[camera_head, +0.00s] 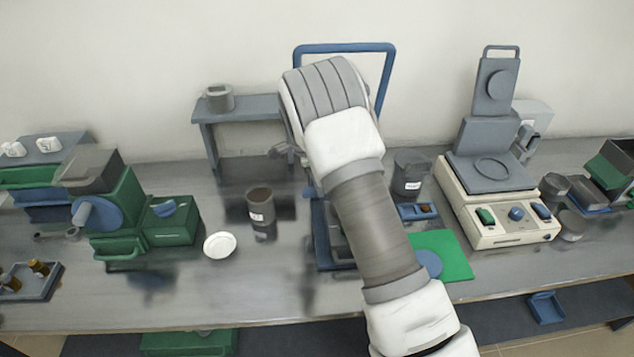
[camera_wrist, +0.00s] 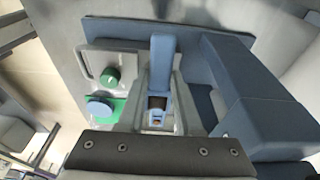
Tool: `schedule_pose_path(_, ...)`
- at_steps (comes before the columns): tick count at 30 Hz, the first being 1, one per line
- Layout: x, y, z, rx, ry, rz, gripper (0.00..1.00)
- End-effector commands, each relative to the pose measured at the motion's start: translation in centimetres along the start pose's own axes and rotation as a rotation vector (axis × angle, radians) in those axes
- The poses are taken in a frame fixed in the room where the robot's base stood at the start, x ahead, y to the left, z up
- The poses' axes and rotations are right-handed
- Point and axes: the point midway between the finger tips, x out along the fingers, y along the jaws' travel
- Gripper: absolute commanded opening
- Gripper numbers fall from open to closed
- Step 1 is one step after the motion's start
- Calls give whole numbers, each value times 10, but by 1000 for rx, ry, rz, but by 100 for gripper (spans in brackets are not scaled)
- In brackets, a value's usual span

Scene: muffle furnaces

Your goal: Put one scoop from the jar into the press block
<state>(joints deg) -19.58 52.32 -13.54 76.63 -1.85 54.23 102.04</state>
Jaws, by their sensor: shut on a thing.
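My gripper (camera_wrist: 163,95) is mostly hidden behind my arm in the head view. In the wrist view its grey fingers are closed on a slim blue bar (camera_wrist: 163,58), which seems to be the scoop's handle. The scoop's bowl and any load are not clear. A dark jar (camera_head: 259,213) with a white label and brown contents stands open on the bench, left of my arm. Another dark labelled jar (camera_head: 408,183) stands right of it. A blue frame (camera_head: 342,47) rises behind my arm on a blue base (camera_head: 321,235); I cannot make out the press block for certain.
A white dish (camera_head: 219,245) lies left of the dark jar. A grey stand (camera_head: 240,108) carries a small grey cup (camera_head: 219,98). Green machinery (camera_head: 118,215) is at left. A cream device (camera_head: 500,220) and a green mat (camera_head: 452,258) are at right. The front bench strip is mostly clear.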

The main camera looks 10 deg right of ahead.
Motion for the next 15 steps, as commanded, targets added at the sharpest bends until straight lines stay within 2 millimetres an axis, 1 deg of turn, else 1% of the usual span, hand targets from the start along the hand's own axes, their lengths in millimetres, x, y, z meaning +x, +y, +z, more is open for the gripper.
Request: schedule_pose_path(15,30,0,7,2,0,2,0)
